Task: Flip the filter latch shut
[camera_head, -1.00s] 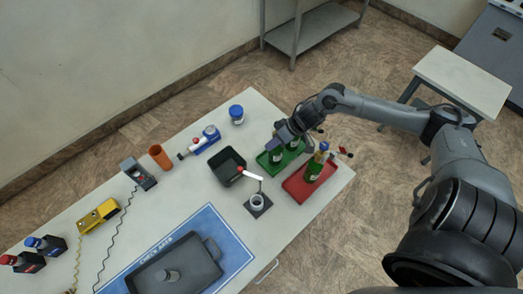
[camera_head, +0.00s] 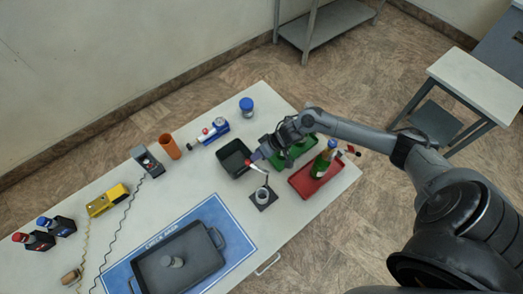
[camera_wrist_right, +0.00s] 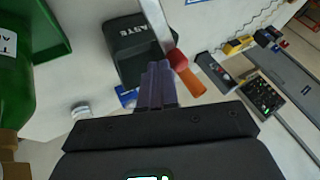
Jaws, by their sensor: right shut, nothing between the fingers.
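The filter housing (camera_head: 263,197) is a small pale cup on a dark square base, near the right part of the table. Its latch lever (camera_head: 260,170) stands up and out from it, pale with a red tip, so the latch looks open. In the wrist view the lever (camera_wrist_right: 154,22) is a pale bar with a red end (camera_wrist_right: 177,60). My right gripper (camera_head: 257,156) is shut and empty, close beside the red tip. In the wrist view its fingers (camera_wrist_right: 157,85) are together next to the red end; I cannot tell whether they touch it. My left gripper is out of view.
A black waste bin (camera_head: 222,157) stands just left of the gripper. A green tray (camera_head: 303,155) and a red tray (camera_head: 309,189), with bottles, lie to the right. A blue-lidded jar (camera_head: 246,106) stands behind. A blue mat (camera_head: 118,271) with a dark tray lies front left.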

